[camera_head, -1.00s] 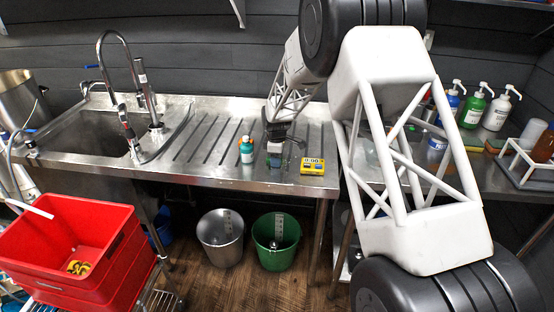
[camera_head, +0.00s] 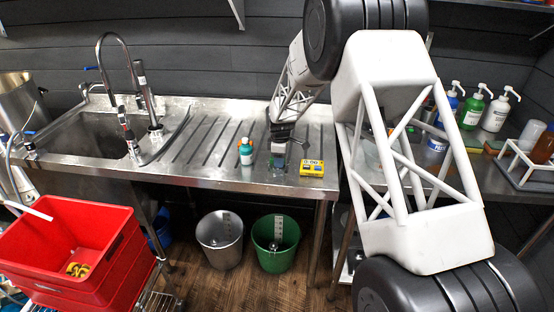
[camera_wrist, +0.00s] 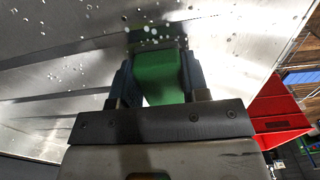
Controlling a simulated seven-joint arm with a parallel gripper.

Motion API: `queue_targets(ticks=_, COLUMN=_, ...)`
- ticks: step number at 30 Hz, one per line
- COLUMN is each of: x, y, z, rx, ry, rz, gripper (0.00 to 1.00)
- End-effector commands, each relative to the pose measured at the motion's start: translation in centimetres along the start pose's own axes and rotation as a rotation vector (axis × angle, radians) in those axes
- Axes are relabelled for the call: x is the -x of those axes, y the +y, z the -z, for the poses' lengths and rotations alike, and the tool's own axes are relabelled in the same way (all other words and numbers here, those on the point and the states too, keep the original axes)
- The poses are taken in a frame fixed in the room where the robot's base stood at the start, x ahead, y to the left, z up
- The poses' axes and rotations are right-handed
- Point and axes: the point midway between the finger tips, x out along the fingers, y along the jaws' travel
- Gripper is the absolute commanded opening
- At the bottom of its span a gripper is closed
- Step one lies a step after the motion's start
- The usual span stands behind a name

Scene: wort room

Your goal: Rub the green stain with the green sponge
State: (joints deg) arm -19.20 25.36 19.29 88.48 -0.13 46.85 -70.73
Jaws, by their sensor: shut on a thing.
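The green sponge (camera_wrist: 158,76) is held between the dark fingers of my gripper (camera_wrist: 157,72) in the wrist view. Its far end is close to the steel drainboard (camera_wrist: 60,75); I cannot tell whether it touches. A dark greenish patch (camera_wrist: 154,34) lies just beyond the sponge, perhaps the green stain, partly hidden by it. In the head view my gripper (camera_head: 279,152) is low over the right part of the drainboard, between a teal bottle with an orange cap (camera_head: 246,152) and a yellow timer (camera_head: 312,168). The stain cannot be made out clearly there.
The teal bottle stands close left of my gripper and the timer close right. The sink (camera_head: 85,138) is at the left. A red crate (camera_head: 75,250) is at lower left. A steel bucket (camera_head: 220,238) and a green bucket (camera_head: 276,243) stand on the floor below.

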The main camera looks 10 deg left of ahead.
Motion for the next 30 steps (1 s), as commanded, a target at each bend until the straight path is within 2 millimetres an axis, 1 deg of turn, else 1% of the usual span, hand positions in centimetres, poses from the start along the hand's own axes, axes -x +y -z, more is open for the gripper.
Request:
queue_targets(ticks=10, x=0.1, y=0.0, z=-2.1, rx=-0.002, ry=0.0, rz=0.001, gripper=0.23)
queue_targets(ticks=25, x=0.1, y=0.0, z=-2.4, rx=-0.001, ry=0.0, rz=0.0, gripper=0.23)
queue_targets(ticks=30, x=0.1, y=0.0, z=-3.0, rx=-0.001, ry=0.0, rz=0.0, gripper=0.23)
